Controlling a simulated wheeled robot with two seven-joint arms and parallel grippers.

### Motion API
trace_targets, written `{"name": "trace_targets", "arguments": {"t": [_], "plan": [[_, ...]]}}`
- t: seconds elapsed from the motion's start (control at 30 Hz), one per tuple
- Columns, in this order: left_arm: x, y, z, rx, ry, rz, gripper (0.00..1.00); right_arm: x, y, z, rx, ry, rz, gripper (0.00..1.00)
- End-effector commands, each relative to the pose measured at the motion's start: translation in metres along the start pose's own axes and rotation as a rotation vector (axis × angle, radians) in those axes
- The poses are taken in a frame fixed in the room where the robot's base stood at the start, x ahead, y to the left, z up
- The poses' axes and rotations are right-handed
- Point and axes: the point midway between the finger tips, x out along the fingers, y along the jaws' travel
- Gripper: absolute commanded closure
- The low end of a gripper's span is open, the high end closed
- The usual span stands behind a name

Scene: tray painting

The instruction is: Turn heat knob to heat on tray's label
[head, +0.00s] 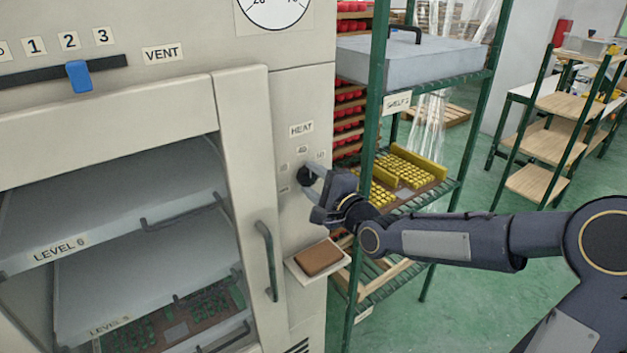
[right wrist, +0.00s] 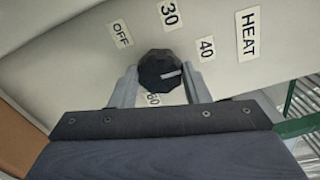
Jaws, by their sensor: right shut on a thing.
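The black heat knob (head: 306,176) is on the oven's front panel under the HEAT sign (head: 301,129). My right gripper (head: 312,184) is shut on it. In the right wrist view the dark faceted knob (right wrist: 160,71) sits between the two grey fingers. Its white mark points right, a little below the 40 label (right wrist: 207,48). The OFF label (right wrist: 121,34) and 30 label (right wrist: 169,14) also show. A label below the knob (right wrist: 153,99) is partly covered and looks like 60. No heat value on a tray label is readable. My left gripper is not in view.
The oven door (head: 244,180) has a window showing LEVEL 6 and LEVEL 5 shelves. A blue vent slider (head: 78,76) is above. A brown pad on a small ledge (head: 298,271) is below the knob. A green rack (head: 376,60) stands close right, holding yellow parts (head: 410,168).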

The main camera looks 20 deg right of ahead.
Motion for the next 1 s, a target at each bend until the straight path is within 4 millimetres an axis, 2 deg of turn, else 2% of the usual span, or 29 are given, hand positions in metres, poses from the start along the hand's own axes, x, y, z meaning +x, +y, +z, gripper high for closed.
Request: {"name": "trace_targets", "arguments": {"t": [0.37,0.4,0.53,0.83,1.0], "plan": [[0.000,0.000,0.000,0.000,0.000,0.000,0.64,0.000,0.002,-0.001,0.004,0.001,0.004,0.81],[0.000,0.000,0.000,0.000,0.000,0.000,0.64,0.000,0.002,-0.001,0.004,0.001,0.004,0.53],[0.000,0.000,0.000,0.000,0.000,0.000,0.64,0.000,0.001,0.000,0.003,0.001,0.003,0.36],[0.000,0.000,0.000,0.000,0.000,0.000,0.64,-0.002,0.000,0.000,0.002,0.001,0.001,0.36],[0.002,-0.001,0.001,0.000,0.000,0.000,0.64,-0.022,0.001,-0.002,-0.001,0.005,0.001,0.36]]}}
